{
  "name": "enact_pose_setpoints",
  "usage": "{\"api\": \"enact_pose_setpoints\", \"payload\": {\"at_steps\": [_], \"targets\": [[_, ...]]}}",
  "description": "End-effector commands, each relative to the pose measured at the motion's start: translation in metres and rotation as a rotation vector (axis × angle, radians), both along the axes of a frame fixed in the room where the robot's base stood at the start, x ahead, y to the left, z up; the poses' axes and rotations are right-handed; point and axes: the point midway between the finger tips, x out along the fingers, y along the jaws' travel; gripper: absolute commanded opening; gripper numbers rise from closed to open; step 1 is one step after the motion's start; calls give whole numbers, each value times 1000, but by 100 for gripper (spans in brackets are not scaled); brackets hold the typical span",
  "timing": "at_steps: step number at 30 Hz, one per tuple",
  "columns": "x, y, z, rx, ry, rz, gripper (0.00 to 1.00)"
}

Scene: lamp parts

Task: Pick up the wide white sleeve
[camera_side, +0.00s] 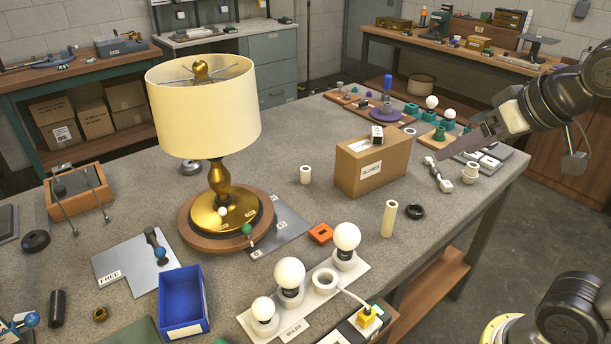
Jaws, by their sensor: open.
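A short, wide white sleeve (470,173) stands upright on the right part of the grey table, with a wider white ring at its foot. A narrower white sleeve (305,174) stands near the table's middle, and a tall cream tube (389,218) stands nearer the front. My gripper (442,157) comes in from the upper right, tilted down to the left. It is open and empty, above and left of the wide sleeve and apart from it. One finger mostly hides the other.
A cardboard box (370,167) stands left of my gripper. A white jointed part (438,175) and black ring (414,211) lie nearby. A lamp (203,110) stands left.

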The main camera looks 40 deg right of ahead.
Motion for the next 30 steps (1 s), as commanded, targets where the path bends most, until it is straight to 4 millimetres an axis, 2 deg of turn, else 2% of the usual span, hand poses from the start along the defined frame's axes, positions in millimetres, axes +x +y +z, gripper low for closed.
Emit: {"api": "enact_pose_setpoints", "payload": {"at_steps": [3, 7, 11, 14, 17, 20, 24, 27, 30], "targets": [[46, -4, 22, 11, -27, -47, 76], [103, -9, 38, 20, -50, -95, 76], [166, -12, 40, 26, -60, -136, 76], [213, -13, 32, 29, -59, -159, 76], [257, -14, 15, 28, -50, -178, 76], [299, -14, -11, 24, -34, -189, 76], [349, -12, -62, 9, 11, -194, 76], [372, -11, -104, -8, 55, -186, 76], [384, -10, -142, -19, 104, -181, 76]]}}
